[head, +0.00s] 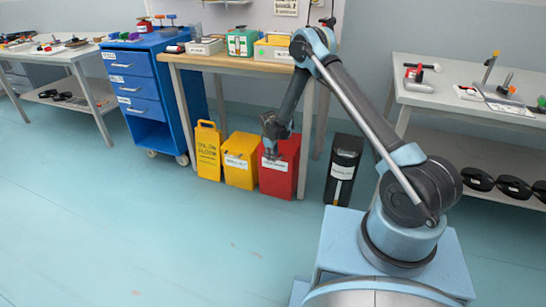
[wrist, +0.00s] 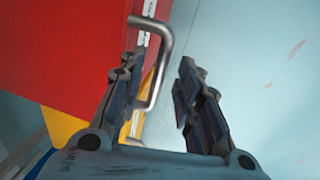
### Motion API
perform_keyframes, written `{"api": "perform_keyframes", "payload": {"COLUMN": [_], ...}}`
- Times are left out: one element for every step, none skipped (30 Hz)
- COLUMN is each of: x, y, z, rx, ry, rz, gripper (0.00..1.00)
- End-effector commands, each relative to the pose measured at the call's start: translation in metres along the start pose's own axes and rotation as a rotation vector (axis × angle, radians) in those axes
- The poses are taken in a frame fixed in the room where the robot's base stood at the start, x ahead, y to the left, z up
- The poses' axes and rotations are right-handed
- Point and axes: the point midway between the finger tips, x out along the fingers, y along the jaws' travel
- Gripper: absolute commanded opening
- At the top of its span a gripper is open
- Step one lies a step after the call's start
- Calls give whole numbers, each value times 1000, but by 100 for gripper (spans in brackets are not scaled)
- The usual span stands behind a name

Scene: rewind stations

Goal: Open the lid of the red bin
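The red bin (head: 281,176) stands on the floor under the wooden workbench and carries a white label on its front. It also shows in the wrist view (wrist: 75,50) as a red surface at the upper left. A bent metal handle (wrist: 165,40) sticks out from it. My gripper (head: 270,152) is at the bin's upper front and hides part of it. In the wrist view my gripper (wrist: 158,75) is open, and the handle lies between its fingers, close to the left one. I cannot tell whether they touch. The lid looks closed, though my arm partly covers it.
A yellow bin (head: 240,166) and a yellow floor sign (head: 207,152) stand left of the red bin. A black bin (head: 343,168) stands to its right, past a table leg. A blue drawer cart (head: 130,88) is farther left. The floor in front is clear.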

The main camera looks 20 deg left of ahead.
Motion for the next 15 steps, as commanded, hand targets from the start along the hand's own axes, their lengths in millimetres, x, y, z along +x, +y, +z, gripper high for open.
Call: {"api": "perform_keyframes", "payload": {"x": [0, 0, 0, 0, 0, 0, 0, 0, 0, 0, 0, 0, 0, 0, -1], "y": [0, 0, 0, 0, 0, 0, 0, 0, 0, 0, 0, 0, 0, 0, 0], "z": [0, 0, 0, 0, 0, 0, 0, 0, 0, 0, 0, 0, 0, 0, 0], "rx": [0, 0, 0, 0, 0, 0, 0, 0, 0, 0, 0, 0, 0, 0, 0], "ry": [0, 0, 0, 0, 0, 0, 0, 0, 0, 0, 0, 0, 0, 0, 0], "rz": [0, 0, 0, 0, 0, 0, 0, 0, 0, 0, 0, 0, 0, 0, -1], "gripper": [31, 31, 31, 31, 29, 20, 13, 6, 0, 0, 0, 0, 0, 0, 0]}}
